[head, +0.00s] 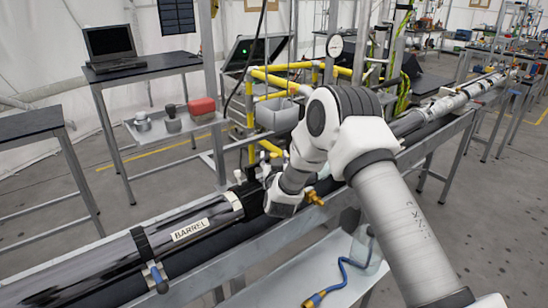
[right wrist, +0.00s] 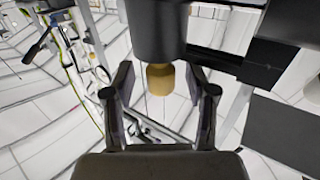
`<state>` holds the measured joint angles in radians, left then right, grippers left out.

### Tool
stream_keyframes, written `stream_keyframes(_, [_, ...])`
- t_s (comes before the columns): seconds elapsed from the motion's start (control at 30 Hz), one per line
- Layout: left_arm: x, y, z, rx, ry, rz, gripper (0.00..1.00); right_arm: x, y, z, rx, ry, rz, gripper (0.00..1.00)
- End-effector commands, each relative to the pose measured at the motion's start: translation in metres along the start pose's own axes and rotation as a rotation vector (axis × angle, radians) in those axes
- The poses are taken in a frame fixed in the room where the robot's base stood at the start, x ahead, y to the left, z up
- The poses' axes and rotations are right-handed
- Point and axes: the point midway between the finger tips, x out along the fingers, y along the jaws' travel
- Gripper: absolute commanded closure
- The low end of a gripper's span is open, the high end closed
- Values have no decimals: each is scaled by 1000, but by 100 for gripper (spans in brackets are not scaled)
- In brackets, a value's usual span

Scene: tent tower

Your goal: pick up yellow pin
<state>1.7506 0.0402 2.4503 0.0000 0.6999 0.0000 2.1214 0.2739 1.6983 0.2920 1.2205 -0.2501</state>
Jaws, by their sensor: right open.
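In the right wrist view, a short yellow-brown cylinder (right wrist: 160,79), which looks like the yellow pin, juts from the end of a dark round body. My right gripper (right wrist: 158,92) is open, with one finger on each side of the cylinder and gaps between. In the head view the right gripper (head: 276,198) is low over the rail, just past the barrel's end, with its fingers mostly hidden. A brass-coloured fitting (head: 315,197) shows just right of the wrist; I cannot tell whether it is the same piece. My left gripper is not in view.
The long barrel (head: 190,231) lies along the rail at left. Yellow piping (head: 252,110) and a gauge (head: 334,46) stand behind my right arm. A blue cable (head: 343,275) lies on the lower shelf. A laptop (head: 110,46) sits on a table at back left.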

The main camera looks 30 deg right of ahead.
Motion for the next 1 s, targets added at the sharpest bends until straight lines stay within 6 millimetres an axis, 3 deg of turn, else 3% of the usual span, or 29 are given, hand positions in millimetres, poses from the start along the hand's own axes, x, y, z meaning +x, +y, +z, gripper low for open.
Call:
stream_keyframes(0.23, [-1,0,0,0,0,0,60,6,0,1,-1,-1,-1,43])
stream_keyframes(0.27, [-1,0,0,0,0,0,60,6,0,1,-1,-1,-1,50])
stream_keyframes(0.4, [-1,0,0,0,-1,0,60,6,0,1,-1,-1,-1,100])
stream_keyframes(0.77, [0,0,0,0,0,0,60,6,0,0,0,-2,-1,100])
stream_keyframes(0.87, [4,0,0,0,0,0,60,6,0,-12,1,-1,-1,100])
stream_keyframes(1.0, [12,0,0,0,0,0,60,6,0,-45,4,5,-1,100])
